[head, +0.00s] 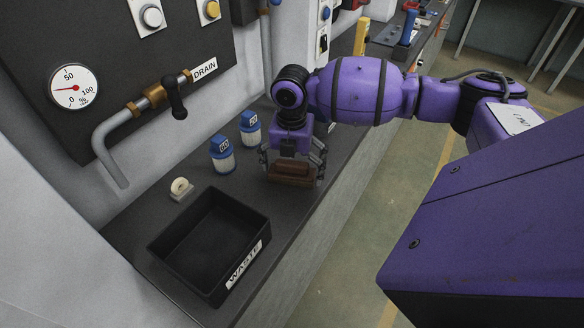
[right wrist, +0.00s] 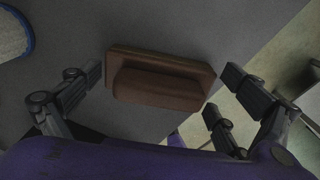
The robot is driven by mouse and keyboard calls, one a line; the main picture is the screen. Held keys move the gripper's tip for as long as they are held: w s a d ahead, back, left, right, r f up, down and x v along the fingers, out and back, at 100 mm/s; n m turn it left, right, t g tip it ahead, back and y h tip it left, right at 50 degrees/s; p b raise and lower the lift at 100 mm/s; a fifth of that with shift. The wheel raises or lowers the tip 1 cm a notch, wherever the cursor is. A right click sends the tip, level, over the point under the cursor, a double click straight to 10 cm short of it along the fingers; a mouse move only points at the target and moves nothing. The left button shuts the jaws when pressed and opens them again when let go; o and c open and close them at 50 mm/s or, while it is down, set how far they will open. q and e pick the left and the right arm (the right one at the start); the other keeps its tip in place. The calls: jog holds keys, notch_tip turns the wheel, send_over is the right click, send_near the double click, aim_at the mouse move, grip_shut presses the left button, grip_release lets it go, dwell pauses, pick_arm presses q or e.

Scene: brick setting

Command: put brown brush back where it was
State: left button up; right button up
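The brown brush (head: 291,175) is a block with a raised grip along its top. It appears to lie on the dark grey counter, near the front edge. My right gripper (head: 293,162) is right above it, pointing down. In the right wrist view, the brush (right wrist: 160,82) lies between the spread fingers of my right gripper (right wrist: 160,88), with visible gaps on both sides. The gripper is open and holds nothing. My left gripper is not in view.
A black bin marked WASTE (head: 181,231) stands on the counter (head: 338,150) in front. Two blue-topped containers (head: 222,155) (head: 251,130) stand left of the gripper, near the wall. A small pale roll (head: 180,187) lies behind the bin. A drain pipe and valve (head: 157,94) jut from the wall.

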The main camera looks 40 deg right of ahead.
aim_at(292, 163)
jog(key=shift+r, duration=0.15)
notch_tip(292, 163, up, 12)
dwell(0.6)
